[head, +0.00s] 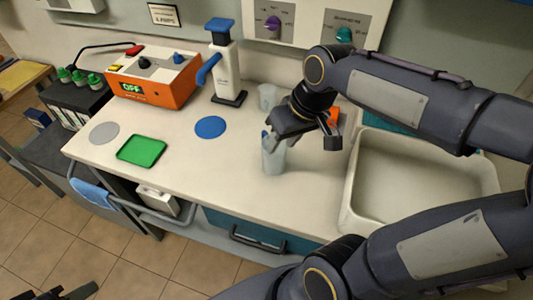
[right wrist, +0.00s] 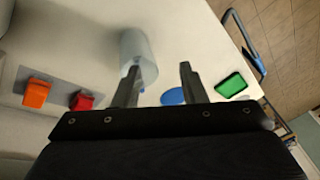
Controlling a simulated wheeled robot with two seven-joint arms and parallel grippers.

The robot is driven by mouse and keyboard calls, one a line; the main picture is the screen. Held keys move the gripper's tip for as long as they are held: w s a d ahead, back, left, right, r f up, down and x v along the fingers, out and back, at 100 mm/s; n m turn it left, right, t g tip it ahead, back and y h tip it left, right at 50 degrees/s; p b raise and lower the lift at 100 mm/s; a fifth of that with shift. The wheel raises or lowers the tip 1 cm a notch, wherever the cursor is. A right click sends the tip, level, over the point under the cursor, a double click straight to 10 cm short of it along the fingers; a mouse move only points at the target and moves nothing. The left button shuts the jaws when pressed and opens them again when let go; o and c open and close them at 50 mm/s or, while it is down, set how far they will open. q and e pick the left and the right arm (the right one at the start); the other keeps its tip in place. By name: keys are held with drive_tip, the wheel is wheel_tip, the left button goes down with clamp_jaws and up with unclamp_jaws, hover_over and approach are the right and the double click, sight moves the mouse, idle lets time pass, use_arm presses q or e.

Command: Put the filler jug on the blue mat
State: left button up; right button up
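The filler jug (head: 273,160) looks like a pale grey-blue translucent vessel, upright on the white counter. It also shows in the right wrist view (right wrist: 138,50). My right gripper (head: 275,140) is at the jug's upper part and hides some of its rim. In the right wrist view its fingers (right wrist: 158,75) are spread. The left finger overlaps the jug; I cannot tell whether it touches. The blue mat (head: 210,127) is a flat, empty disc left of the jug, and shows between the fingers (right wrist: 172,97). A dark shape at the lower left is probably my left gripper (head: 68,293), mostly cut off.
A second clear vessel (head: 267,96) stands behind the jug. A white pump stand (head: 226,70) with a blue handle and an orange OFF box (head: 150,80) stand behind the mat. A green tray (head: 142,150) and grey disc (head: 104,133) lie left. A sink (head: 425,180) is right.

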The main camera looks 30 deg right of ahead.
drive_tip(key=w+d+f+g, duration=0.1)
drive_tip(key=w, duration=0.3)
drive_tip(key=w+f+n+g+h, duration=0.1)
drive_tip(key=w+f, duration=0.1)
drive_tip(key=w, duration=0.2)
drive_tip(key=w+d+f+g+h+b, duration=0.1)
drive_tip(key=w, duration=0.3)
drive_tip(key=shift+w+d+f+n, duration=0.3)
drive_tip(key=shift+w+f, duration=0.05)
drive_tip(key=shift+f, duration=0.05)
drive_tip(key=shift+w+f, duration=0.2)
drive_tip(key=shift+f, duration=0.35)
drive_tip(key=f, duration=0.7)
drive_tip(key=shift+s+a, duration=0.15)
drive_tip(key=shift+a, duration=0.05)
drive_tip(key=shift+c, duration=0.4)
clamp_jaws()
drive_tip(key=shift+r, duration=0.1)
